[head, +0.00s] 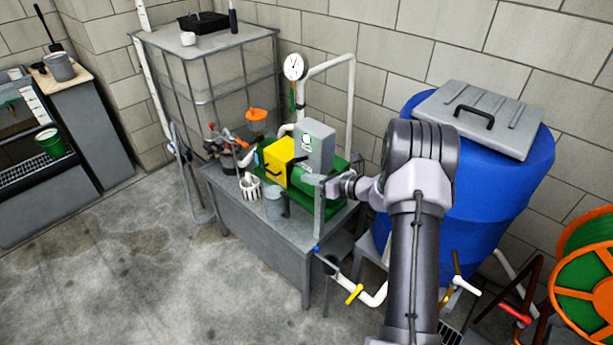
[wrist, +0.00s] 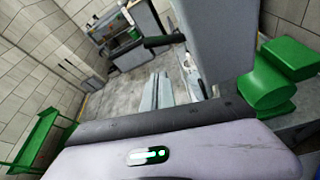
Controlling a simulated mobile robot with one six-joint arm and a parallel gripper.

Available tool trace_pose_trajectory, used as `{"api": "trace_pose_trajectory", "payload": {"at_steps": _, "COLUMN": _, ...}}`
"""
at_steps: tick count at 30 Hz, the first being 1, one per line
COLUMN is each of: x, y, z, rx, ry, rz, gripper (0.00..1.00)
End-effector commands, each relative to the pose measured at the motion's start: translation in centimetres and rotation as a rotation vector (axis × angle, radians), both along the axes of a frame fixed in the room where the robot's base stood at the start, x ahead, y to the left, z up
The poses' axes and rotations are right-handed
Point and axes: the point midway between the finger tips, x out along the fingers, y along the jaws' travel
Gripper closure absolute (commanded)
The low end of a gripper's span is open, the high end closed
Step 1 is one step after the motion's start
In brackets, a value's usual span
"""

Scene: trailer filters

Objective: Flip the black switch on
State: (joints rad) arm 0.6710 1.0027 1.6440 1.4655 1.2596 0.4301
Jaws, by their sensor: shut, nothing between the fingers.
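A grey control box (head: 316,146) stands on top of the green and yellow pump unit (head: 280,163) on the metal bench. Its front has a small pale panel, with a small dark part below that I cannot make out clearly. In the wrist view the grey box (wrist: 214,40) fills the top right, and a black switch-like knob (wrist: 165,41) sticks out from its left side. I cannot tell the switch's position. My gripper (head: 328,187) is shut and empty, just right of and below the box. Its fingertips are hard to make out, and I see no clear contact with the switch.
A pressure gauge (head: 295,67) and white pipes rise behind the pump. A blue barrel (head: 500,190) stands right of the bench, close to my arm. A white cup (head: 249,187) and a grey bucket (head: 274,203) sit at the bench (head: 265,236) front. The floor at front left is clear.

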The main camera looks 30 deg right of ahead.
Motion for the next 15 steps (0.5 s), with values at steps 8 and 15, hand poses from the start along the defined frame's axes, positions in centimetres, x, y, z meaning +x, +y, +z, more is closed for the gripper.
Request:
{"api": "trace_pose_trajectory", "payload": {"at_steps": 8, "x": -5.7, "y": -3.1, "z": 2.9, "rx": 0.0, "ry": -0.001, "rz": -0.005, "gripper": 1.0}}
{"api": "trace_pose_trajectory", "payload": {"at_steps": 15, "x": -7.9, "y": -4.1, "z": 3.6, "rx": -0.001, "ry": -0.001, "rz": -0.003, "gripper": 1.0}}
